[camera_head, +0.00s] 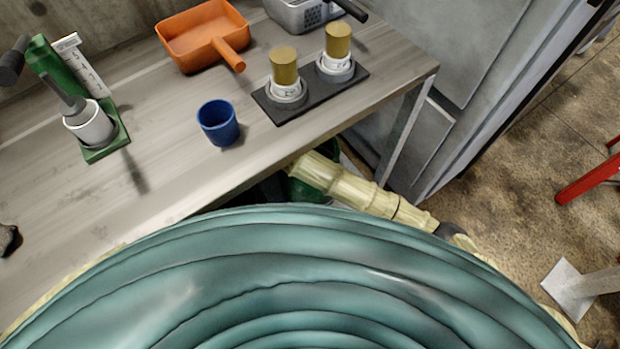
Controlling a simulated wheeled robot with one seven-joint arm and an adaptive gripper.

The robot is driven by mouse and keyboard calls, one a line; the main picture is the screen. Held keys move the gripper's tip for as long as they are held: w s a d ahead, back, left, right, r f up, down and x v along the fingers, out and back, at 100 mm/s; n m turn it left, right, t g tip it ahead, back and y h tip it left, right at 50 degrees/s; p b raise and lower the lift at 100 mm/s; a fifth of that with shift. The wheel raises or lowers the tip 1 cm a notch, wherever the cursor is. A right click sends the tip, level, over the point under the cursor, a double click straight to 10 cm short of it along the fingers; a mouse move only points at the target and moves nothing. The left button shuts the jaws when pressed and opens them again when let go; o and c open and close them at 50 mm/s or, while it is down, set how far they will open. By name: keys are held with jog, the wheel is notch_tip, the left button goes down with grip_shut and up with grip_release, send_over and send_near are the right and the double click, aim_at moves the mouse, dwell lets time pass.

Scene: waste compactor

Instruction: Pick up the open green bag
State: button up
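A dark green shape (307,190) shows under the bench, just behind my cream arm. It may be the open green bag. Only small patches of it are visible, so I cannot make out its opening or its full outline. My cream arm crosses in front of it, close to the bench's front edge. I cannot make out my gripper or its fingers, and I cannot tell whether anything is held. A large teal ribbed surface, seemingly part of my own body, fills the bottom of the picture and hides what lies below.
The bench (170,160) holds a blue cup (218,122), an orange dustpan-like scoop (203,40), a black tray with two gold-topped items (310,90) and a green stand (105,140). A grey metal cabinet (450,45) stands at right. Bare floor (530,165) lies beyond, with a red-legged object (588,182).

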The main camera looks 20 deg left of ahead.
jog(key=shift+w+f, duration=0.1)
jog(key=shift+f, duration=0.1)
grip_shut()
jog(key=shift+r, duration=0.15)
